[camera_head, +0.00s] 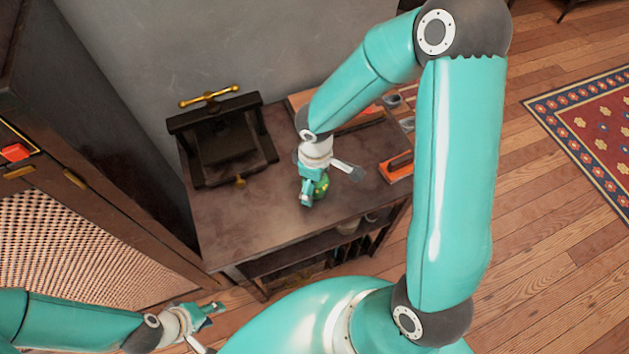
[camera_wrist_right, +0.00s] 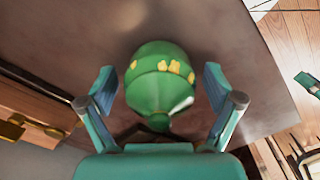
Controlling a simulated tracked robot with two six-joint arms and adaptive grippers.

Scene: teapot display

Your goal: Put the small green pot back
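The small green pot (camera_head: 321,188) is on the dark wooden cabinet top, partly hidden by my right gripper (camera_head: 310,186) in the head view. In the right wrist view the pot (camera_wrist_right: 160,92) is round and glossy green with yellow flowers. It sits between the two fingers of my right gripper (camera_wrist_right: 160,82), with a visible gap on each side. The right gripper is open around it. My left gripper (camera_head: 213,308) is low at the left, away from the pot, in front of the cabinet; its finger opening is too small to judge.
The cabinet top (camera_head: 236,222) is bare in front and left of the pot. A dark press with a brass handle (camera_head: 210,97) stands at the back left. An orange box (camera_head: 397,168) lies to the right. A tall cabinet with a woven panel (camera_head: 70,235) stands left.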

